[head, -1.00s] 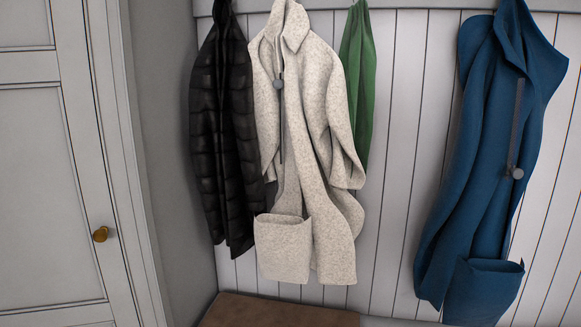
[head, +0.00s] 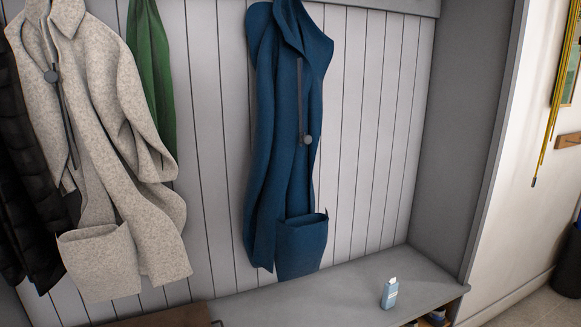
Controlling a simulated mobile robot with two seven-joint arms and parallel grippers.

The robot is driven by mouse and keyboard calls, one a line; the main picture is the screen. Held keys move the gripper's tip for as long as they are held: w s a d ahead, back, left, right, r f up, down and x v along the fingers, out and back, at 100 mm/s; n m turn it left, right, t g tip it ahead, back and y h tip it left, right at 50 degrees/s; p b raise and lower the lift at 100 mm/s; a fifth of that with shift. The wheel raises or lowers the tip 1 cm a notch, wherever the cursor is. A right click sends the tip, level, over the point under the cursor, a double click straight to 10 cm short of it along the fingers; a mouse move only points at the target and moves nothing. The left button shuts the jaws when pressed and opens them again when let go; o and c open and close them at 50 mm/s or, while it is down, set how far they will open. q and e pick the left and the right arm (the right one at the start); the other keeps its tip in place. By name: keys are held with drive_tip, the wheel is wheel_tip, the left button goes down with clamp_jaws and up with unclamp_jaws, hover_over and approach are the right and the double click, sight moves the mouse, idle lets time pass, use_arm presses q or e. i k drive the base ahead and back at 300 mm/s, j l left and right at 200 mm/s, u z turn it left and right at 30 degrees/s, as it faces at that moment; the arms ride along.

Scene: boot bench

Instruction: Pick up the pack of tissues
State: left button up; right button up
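I cannot make out a pack of tissues for certain. A small light-blue item with a white top (head: 389,294) stands upright on the grey bench (head: 340,290); it looks more like a bottle. The blue coat (head: 280,130) hangs on the panelled wall with an open pocket (head: 302,247) low on its front. The cream speckled coat (head: 110,140) hangs at the left with a wide pocket (head: 100,265). The insides of both pockets are hidden. Neither gripper is in view.
A black puffer jacket (head: 25,170) is cut off at the left edge, and a green garment (head: 150,80) hangs behind the cream coat. A brown cushion (head: 170,317) lies on the bench. A dark bin (head: 568,265) stands at the far right.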

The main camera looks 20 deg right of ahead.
sight(390, 288)
drive_tip(key=z, duration=1.45)
drive_tip(key=i+j+z, duration=0.35)
drive_tip(key=i, duration=0.2)
drive_tip(key=i+j+z, duration=0.45)
drive_tip(key=i, duration=0.35)
drive_tip(key=i+j+z, duration=0.1)
drive_tip(key=i, duration=0.3)
